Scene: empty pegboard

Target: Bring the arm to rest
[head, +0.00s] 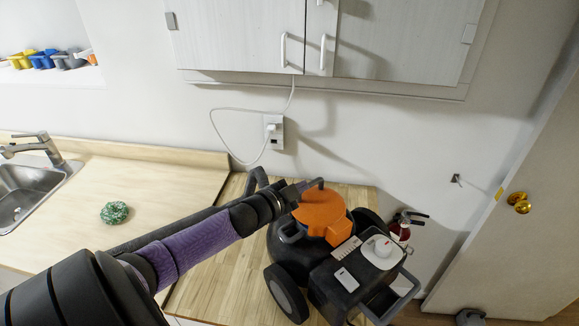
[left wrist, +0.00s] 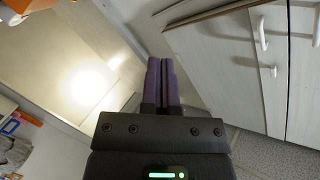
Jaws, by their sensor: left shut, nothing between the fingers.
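My left arm (head: 195,245), with a purple sleeve, reaches in from the lower left in the head view. Its far end is in front of the orange top of a black wheeled unit; whether they touch cannot be told. In the left wrist view my left gripper (left wrist: 161,62) has its two purple fingers side by side, shut, with nothing between them. White cabinet doors (left wrist: 265,75) show beyond it on the right. My right gripper is not in view.
The black wheeled unit (head: 288,293) with its orange top (head: 320,213) stands at lower centre. A green ring-shaped thing (head: 114,212) lies on the pale counter (head: 165,190), right of the sink (head: 25,190). White cabinets (head: 240,35) hang above. A door (head: 515,225) is at right.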

